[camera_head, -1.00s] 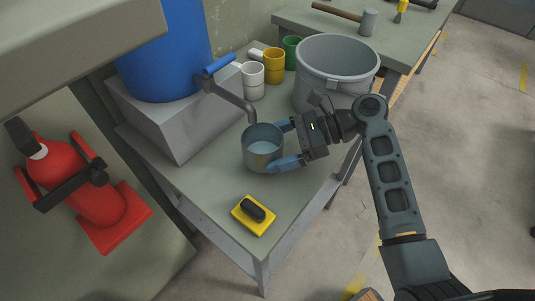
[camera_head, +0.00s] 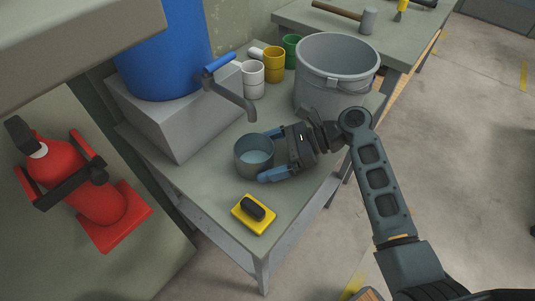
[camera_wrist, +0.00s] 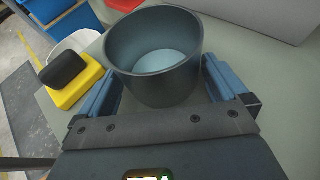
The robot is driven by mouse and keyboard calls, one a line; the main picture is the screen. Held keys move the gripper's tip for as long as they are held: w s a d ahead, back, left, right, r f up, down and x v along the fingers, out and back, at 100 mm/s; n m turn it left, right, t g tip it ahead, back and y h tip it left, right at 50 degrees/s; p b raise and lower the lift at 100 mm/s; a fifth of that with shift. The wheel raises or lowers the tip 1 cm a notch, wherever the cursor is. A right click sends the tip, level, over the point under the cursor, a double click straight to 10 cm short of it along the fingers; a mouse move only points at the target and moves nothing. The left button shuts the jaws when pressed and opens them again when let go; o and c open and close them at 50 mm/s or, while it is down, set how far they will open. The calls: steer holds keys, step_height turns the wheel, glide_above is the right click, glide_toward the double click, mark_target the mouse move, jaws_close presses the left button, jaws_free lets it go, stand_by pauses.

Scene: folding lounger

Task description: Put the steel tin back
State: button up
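The steel tin (camera_head: 254,159) is a round grey open cup with a pale blue surface inside. It is upright over the bench, in front of the tap. The gripper (camera_wrist: 163,78) also shows in the wrist view. I cannot tell whether the tin's base touches the bench.
The tap (camera_head: 236,96) sticks out behind the tin from a blue barrel (camera_head: 168,55) on a grey block. A yellow sponge holder (camera_head: 253,214) with a black top lies in front. A grey bucket (camera_head: 335,70) and several mugs stand behind. The bench (camera_head: 205,185) is bare left of the tin.

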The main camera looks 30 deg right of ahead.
steer(key=v, duration=1.2)
steer(key=shift+r, duration=0.15)
